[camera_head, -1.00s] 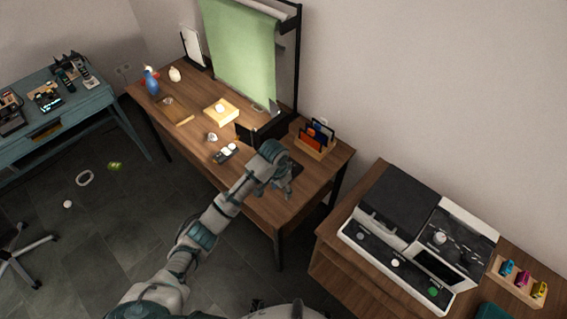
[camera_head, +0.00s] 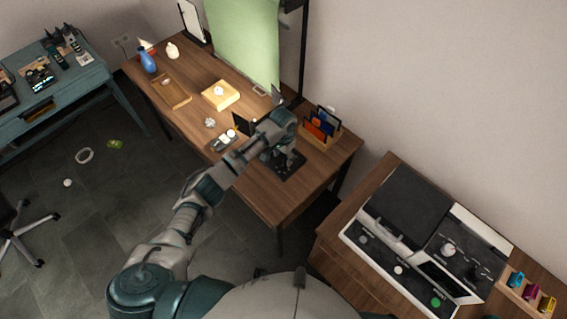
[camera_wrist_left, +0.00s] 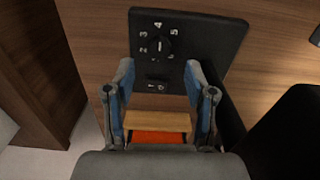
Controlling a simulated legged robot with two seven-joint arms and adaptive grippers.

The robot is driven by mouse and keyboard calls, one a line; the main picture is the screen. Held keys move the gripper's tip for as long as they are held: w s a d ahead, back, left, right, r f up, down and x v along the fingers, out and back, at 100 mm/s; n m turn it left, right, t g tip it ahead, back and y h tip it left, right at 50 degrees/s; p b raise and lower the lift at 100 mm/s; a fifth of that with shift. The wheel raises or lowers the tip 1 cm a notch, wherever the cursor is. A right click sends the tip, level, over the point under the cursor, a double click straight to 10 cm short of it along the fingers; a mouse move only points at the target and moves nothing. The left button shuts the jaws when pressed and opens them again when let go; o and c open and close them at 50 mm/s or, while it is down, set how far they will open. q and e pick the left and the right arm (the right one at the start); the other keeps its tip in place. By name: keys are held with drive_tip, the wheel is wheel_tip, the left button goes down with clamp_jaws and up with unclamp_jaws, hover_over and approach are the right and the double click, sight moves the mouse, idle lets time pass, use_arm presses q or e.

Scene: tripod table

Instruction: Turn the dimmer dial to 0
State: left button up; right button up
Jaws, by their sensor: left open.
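The dimmer is a flat black panel (camera_head: 290,174) on the wooden table, partly hidden by my left gripper in the head view. In the left wrist view, the panel (camera_wrist_left: 215,40) carries a round black dial (camera_wrist_left: 158,46) with white numbers around it. The numbers 2, 3, 4 and 5 read clearly; smaller marks near the bottom are hard to read, and I cannot tell the dial's setting. My left gripper (camera_head: 281,160) is over the panel, and in the left wrist view its open fingers (camera_wrist_left: 160,75) frame the panel's lower part, with the dial beyond them. My right gripper is not in view.
A wooden organizer (camera_head: 317,138) with coloured cards stands beside the panel. A wooden strip and an orange surface (camera_wrist_left: 158,138) show between the fingers. A small remote-like device (camera_head: 222,140) and a yellowish block (camera_head: 220,98) lie to the left. A printer-like machine (camera_head: 405,215) stands right.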

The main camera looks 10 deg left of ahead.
sight(283, 164)
use_arm(q)
drive_tip(key=f, duration=0.4)
drive_tip(key=shift+s+b, duration=0.2)
drive_tip(key=shift+b, duration=0.1)
drive_tip(key=shift+w+a+f, duration=0.1)
drive_tip(key=shift+w+f, duration=0.05)
drive_tip(key=shift+f, duration=0.4)
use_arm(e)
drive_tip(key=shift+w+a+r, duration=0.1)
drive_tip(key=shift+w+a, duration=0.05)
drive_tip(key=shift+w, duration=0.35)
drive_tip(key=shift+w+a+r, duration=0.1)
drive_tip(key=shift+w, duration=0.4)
use_arm(q)
drive_tip(key=shift+r, duration=0.1)
clamp_jaws()
